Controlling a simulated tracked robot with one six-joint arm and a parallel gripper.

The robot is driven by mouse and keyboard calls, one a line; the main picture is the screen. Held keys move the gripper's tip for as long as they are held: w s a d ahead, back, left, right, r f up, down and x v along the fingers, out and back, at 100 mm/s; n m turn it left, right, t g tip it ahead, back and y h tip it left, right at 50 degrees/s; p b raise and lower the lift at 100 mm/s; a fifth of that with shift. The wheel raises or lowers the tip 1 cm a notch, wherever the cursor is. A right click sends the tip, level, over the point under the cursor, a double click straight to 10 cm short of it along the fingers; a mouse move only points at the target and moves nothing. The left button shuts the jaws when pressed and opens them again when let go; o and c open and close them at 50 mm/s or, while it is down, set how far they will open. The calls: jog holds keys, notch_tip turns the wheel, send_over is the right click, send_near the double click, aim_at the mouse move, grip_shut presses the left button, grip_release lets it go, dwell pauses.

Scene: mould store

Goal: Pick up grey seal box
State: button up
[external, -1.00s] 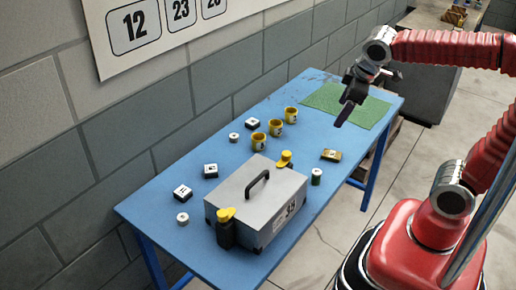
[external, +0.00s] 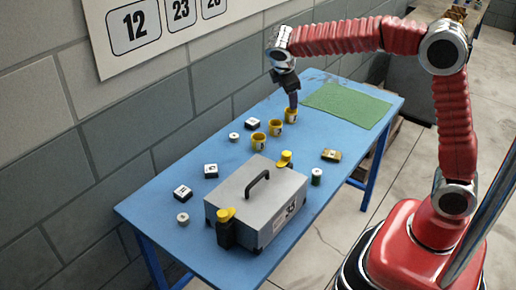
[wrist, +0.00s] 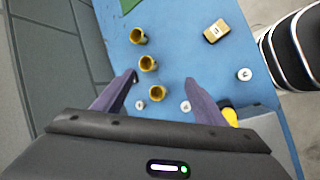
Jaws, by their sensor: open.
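A grey box (external: 245,193) with a black handle on top and a number label on its side stands on the near part of the blue table. Yellow-topped black clamps (external: 226,218) sit at its ends. In the wrist view a corner of the grey box (wrist: 268,128) shows at the lower right, partly hidden by my gripper. My gripper (external: 292,103) is open and empty, pointing down over the far yellow cup, well away from the grey box. In the wrist view my gripper (wrist: 160,78) has its fingers spread, with yellow cups between and beyond them.
Several yellow cups (external: 259,141) stand in a row on the blue table (external: 160,205). Small white-topped black boxes (external: 182,192) and white discs (external: 183,218) lie along the wall side. A green mat (external: 345,104) lies behind.

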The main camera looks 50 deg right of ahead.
jog(key=w+a+f+n+h, duration=0.1)
jog(key=w+f+n+h, duration=0.1)
jog(key=w+f, duration=0.4)
jog(key=w+a+f+n+h, duration=0.1)
jog(key=w+f+n+h, duration=0.1)
jog(key=w+f+n, duration=0.2)
jog(key=w+a+f+n+h, duration=0.1)
jog(key=w+f+n+h, duration=0.1)
jog(key=w+f, duration=0.7)
jog(key=shift+w+a+f+n, duration=0.1)
jog(key=shift+w+f+n, duration=0.3)
jog(key=shift+n, duration=0.2)
send_near(252, 122)
jog(key=x, duration=0.3)
jog(key=shift+f, duration=0.4)
jog(key=shift+r+x, duration=0.2)
jog(key=shift+x, duration=2.45)
jog(key=shift+c, duration=0.4)
